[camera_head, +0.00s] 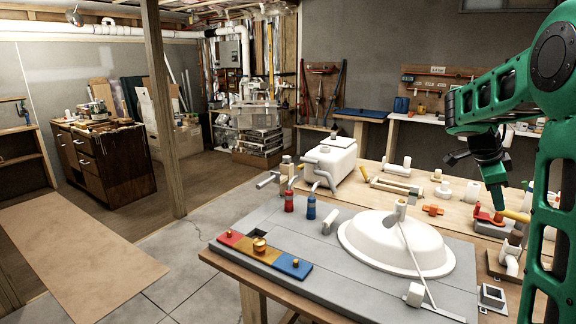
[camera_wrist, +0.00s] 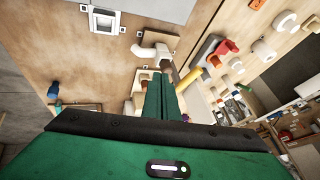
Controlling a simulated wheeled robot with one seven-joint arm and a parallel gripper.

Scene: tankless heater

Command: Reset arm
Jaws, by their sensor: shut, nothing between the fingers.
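My arm is green and comes in from the right in the head view, bent at the elbow. My gripper (camera_head: 499,207) points down over the right part of the workbench (camera_head: 345,287). In the wrist view its two green fingers (camera_wrist: 165,92) lie side by side, closed, with nothing seen between them. In the head view its tips appear near a red tool (camera_head: 484,216) and a yellow cylinder (camera_head: 516,215); I cannot tell the exact gap. The red tool also shows in the wrist view (camera_wrist: 222,48), beyond the fingers.
The bench holds a white basin (camera_head: 370,245), a red bottle (camera_head: 289,202), a blue bottle (camera_head: 311,208), a coloured strip with brass fittings (camera_head: 262,254), a white tank (camera_head: 330,160) and a white pipe elbow (camera_head: 508,262). A wooden post (camera_head: 163,110) stands left; floor between is open.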

